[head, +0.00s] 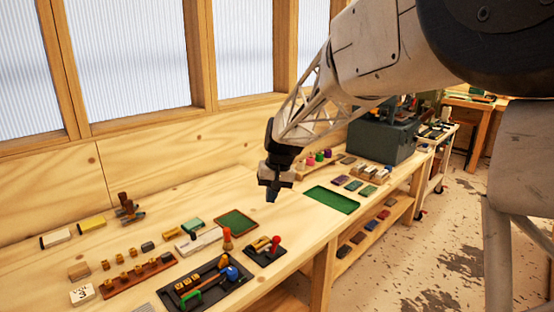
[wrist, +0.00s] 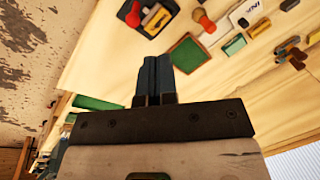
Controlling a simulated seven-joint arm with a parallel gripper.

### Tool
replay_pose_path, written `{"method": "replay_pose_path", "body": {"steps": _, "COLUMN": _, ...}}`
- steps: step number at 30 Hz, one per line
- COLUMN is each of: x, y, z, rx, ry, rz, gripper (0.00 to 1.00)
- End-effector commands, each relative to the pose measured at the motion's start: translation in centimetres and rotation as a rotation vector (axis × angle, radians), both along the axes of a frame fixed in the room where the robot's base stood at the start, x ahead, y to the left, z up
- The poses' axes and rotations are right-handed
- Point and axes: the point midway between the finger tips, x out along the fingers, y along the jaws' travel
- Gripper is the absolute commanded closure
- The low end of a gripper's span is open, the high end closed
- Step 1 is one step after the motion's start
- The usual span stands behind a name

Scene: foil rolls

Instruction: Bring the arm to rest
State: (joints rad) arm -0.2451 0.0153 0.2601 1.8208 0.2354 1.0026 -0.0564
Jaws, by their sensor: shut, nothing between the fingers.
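My gripper (head: 271,190) hangs from my arm above the wooden workbench (head: 165,236), pointing down, a little left of the green mat. In the wrist view the two dark fingers (wrist: 154,75) stand side by side, shut, with nothing held between them. The gripper is apart from the bench top and from the things on it. My arm reaches in from the upper right of the head view.
A green mat (head: 331,200) lies right of my gripper. A green-topped tray (head: 237,224), a black tray of tools (head: 205,284) and a small black tray (head: 263,252) lie to the left and front. A grey-green box (head: 381,139) stands at the back right.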

Motion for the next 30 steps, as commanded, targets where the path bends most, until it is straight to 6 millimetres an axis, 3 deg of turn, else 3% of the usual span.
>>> {"method": "replay_pose_path", "body": {"steps": 8, "x": -5.1, "y": -4.3, "z": 2.4, "rx": -0.023, "ry": -0.032, "rz": -0.030, "gripper": 1.00}}
{"method": "replay_pose_path", "body": {"steps": 16, "x": -11.4, "y": -8.7, "z": 4.2, "rx": -0.052, "ry": -0.068, "rz": -0.066, "gripper": 1.00}}
{"method": "replay_pose_path", "body": {"steps": 30, "x": -23.0, "y": -15.1, "z": 5.0, "rx": -0.107, "ry": -0.128, "rz": -0.129, "gripper": 1.00}}
